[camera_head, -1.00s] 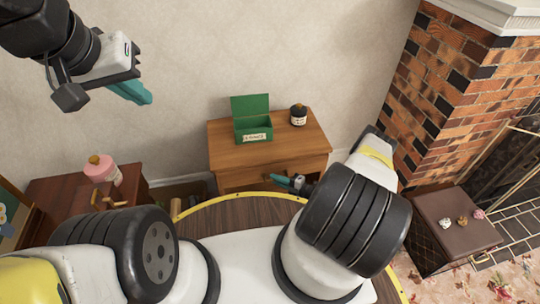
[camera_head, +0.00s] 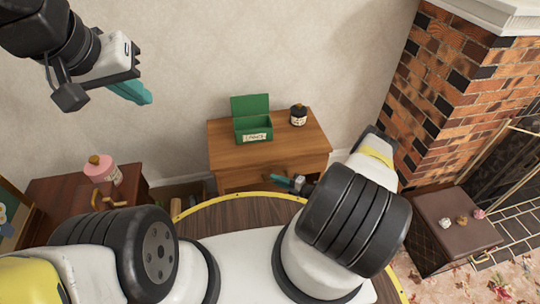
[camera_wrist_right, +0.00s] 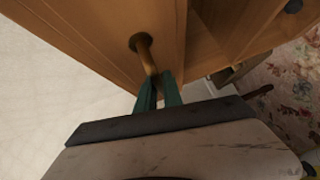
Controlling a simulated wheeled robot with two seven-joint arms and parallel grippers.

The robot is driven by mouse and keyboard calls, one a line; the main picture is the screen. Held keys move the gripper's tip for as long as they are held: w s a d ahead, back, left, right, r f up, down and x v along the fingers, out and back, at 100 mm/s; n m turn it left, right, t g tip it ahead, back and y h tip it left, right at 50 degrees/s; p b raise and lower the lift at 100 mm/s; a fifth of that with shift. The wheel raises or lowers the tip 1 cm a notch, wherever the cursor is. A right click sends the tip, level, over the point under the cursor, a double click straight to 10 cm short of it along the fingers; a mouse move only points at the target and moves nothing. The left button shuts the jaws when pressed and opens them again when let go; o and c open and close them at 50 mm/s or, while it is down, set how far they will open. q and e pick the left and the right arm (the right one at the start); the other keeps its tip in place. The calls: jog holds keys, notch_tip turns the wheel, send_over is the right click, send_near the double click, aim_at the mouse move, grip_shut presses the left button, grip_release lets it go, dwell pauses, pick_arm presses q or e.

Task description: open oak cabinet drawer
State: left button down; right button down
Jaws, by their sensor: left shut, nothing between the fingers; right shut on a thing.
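The oak cabinet (camera_head: 225,150) stands against the wall in the middle of the head view. Its front is partly hidden by my round base rim. My right gripper (camera_head: 288,183) is at the cabinet's front, low on its right side. In the right wrist view, the teal fingers (camera_wrist_right: 159,92) are shut on a brass drawer handle (camera_wrist_right: 145,50) fixed to the wooden front (camera_wrist_right: 95,35). I cannot tell whether the drawer has any gap. My left gripper (camera_head: 130,91) is shut and empty, high in front of the wall at the upper left.
An open green box (camera_head: 253,127) and a dark jar (camera_head: 298,115) stand on the cabinet top. A brown chest (camera_head: 440,215) and the brick fireplace (camera_head: 445,75) are at right.

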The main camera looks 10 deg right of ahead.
jog(key=s, duration=2.2)
jog(key=shift+d, duration=0.4)
jog(key=c, duration=1.5)
grip_release()
jog(key=v, duration=0.8)
jog(key=shift+a, duration=0.1)
